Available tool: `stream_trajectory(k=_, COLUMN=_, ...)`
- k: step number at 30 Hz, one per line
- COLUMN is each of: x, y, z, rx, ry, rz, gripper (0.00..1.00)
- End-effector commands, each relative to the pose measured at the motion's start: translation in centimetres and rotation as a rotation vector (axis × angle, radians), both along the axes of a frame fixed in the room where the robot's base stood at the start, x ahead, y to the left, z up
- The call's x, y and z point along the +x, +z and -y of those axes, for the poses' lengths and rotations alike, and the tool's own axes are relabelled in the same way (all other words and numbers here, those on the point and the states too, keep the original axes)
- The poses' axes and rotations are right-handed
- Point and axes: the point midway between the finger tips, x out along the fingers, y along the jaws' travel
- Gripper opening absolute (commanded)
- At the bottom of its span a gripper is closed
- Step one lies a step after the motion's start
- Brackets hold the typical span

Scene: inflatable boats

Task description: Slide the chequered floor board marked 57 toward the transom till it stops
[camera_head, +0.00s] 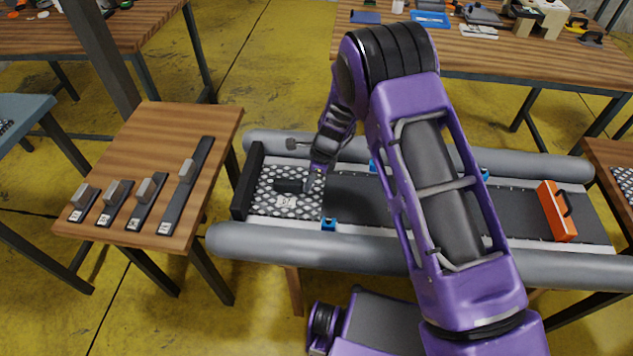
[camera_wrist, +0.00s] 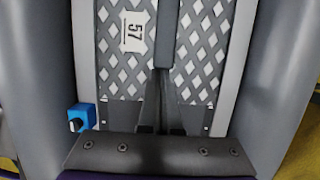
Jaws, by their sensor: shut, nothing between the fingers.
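The chequered floor board (camera_head: 265,200) lies between the boat's grey tubes, its left end close to the black transom (camera_head: 247,178); I cannot tell whether they touch. In the wrist view the board (camera_wrist: 200,60) shows its pale 57 label (camera_wrist: 134,36), turned sideways. My gripper (camera_head: 311,184) is shut and empty, low over the board's right part at the bar's near end. Contact between fingertips and bar is unclear.
Grey tubes (camera_head: 300,245) run along both sides of the boat. A blue clip (camera_head: 329,224) sits by the board's right end. Plain dark floor (camera_head: 350,195) continues right to an orange block (camera_head: 557,210). A wooden table (camera_head: 165,130) with several labelled dark strips stands left.

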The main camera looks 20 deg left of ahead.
Motion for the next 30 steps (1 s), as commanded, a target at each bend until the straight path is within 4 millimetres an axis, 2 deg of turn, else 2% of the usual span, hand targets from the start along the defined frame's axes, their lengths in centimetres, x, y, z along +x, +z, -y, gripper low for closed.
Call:
stream_trajectory(k=1, x=-0.3, y=0.1, z=-0.6, rx=0.009, ry=0.004, rz=-0.002, gripper=0.0)
stream_trajectory(k=8, x=-0.2, y=0.1, z=-0.6, rx=0.011, ry=0.006, rz=-0.001, gripper=0.0)
stream_trajectory(k=11, x=0.2, y=0.1, z=0.3, rx=0.011, ry=0.003, rz=-0.002, gripper=0.0)
stream_trajectory(k=16, x=1.5, y=0.0, z=3.7, rx=0.005, ry=0.0, rz=0.0, gripper=0.0)
stream_trajectory(k=18, x=1.6, y=2.2, z=3.9, rx=0.007, ry=0.005, rz=0.004, gripper=0.0)
stream_trajectory(k=24, x=1.9, y=6.4, z=5.4, rx=0.004, ry=0.003, rz=0.003, gripper=0.0)
stream_trajectory(k=30, x=1.9, y=8.9, z=6.2, rx=0.003, ry=0.004, rz=0.001, gripper=0.0)
